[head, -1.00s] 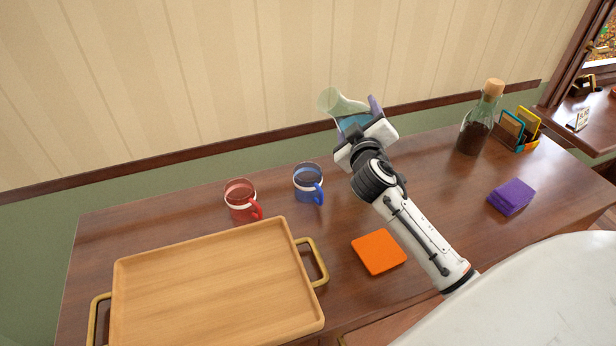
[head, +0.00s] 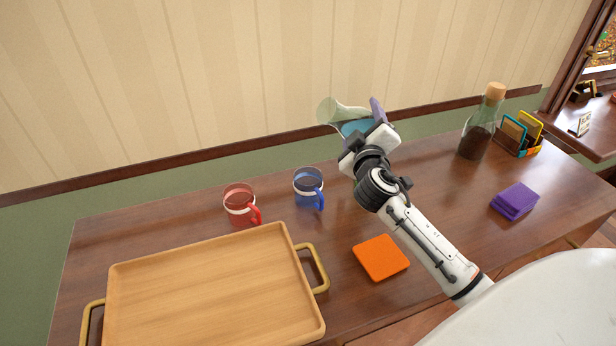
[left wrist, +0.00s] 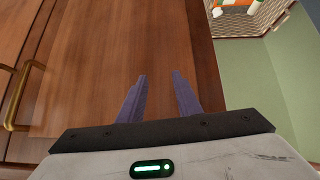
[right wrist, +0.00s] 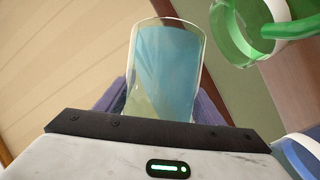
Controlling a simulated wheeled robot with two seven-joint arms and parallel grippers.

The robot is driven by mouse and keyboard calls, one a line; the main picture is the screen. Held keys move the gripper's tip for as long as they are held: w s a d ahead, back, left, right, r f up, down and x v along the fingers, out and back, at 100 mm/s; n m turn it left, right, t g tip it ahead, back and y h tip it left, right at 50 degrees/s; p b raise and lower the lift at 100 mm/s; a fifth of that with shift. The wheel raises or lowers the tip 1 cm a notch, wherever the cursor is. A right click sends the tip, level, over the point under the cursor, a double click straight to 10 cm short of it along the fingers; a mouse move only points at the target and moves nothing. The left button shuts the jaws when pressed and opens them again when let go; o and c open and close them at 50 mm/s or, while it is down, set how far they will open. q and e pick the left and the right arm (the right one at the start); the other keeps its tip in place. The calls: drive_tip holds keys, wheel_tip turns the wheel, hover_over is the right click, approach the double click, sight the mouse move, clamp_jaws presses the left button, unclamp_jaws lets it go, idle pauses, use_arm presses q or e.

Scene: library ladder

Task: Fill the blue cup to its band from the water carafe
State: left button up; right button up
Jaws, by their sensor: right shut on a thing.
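The blue cup (head: 308,188) stands upright on the table, with a white band around it; its inside level cannot be made out. My right gripper (head: 362,131) is shut on the glass carafe (head: 338,112), held in the air above and right of the blue cup. The carafe is tipped, mouth to the left, with bluish water inside; it fills the middle of the right wrist view (right wrist: 165,70). No stream shows. A blue and white rim, likely the blue cup (right wrist: 302,155), shows at that view's lower right. My left gripper (left wrist: 160,98) is open and empty over the table.
A red cup (head: 241,204) stands left of the blue one. A green cup (right wrist: 262,30) shows in the right wrist view. A wooden tray (head: 215,290), orange coaster (head: 381,258), purple stack (head: 514,200), corked bottle (head: 475,140) and card holder (head: 520,132) are on the table.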

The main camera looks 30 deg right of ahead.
drive_tip(key=shift+d+r+n+t+h+b, duration=0.3)
drive_tip(key=shift+r+n+t, duration=0.1)
drive_tip(key=shift+r+n, duration=0.4)
idle(0.5)
drive_tip(key=shift+f+n+b, duration=0.25)
drive_tip(key=shift+n+b, duration=0.05)
drive_tip(key=shift+b, duration=0.2)
drive_tip(key=shift+d+f+n+t+b, duration=0.1)
drive_tip(key=shift+f+n+t+b, duration=0.3)
drive_tip(key=shift+n+b, duration=0.3)
drive_tip(key=shift+r, duration=0.1)
idle(0.4)
drive_tip(key=shift+a+r+n+b, duration=0.1)
drive_tip(key=shift+a+n+b, duration=0.3)
drive_tip(key=shift+n+b, duration=0.15)
drive_tip(key=shift+a+r+n+t+h+b, duration=0.3)
drive_tip(key=shift+n+t+b, duration=0.2)
drive_tip(key=shift+n+t, duration=0.1)
idle(3.1)
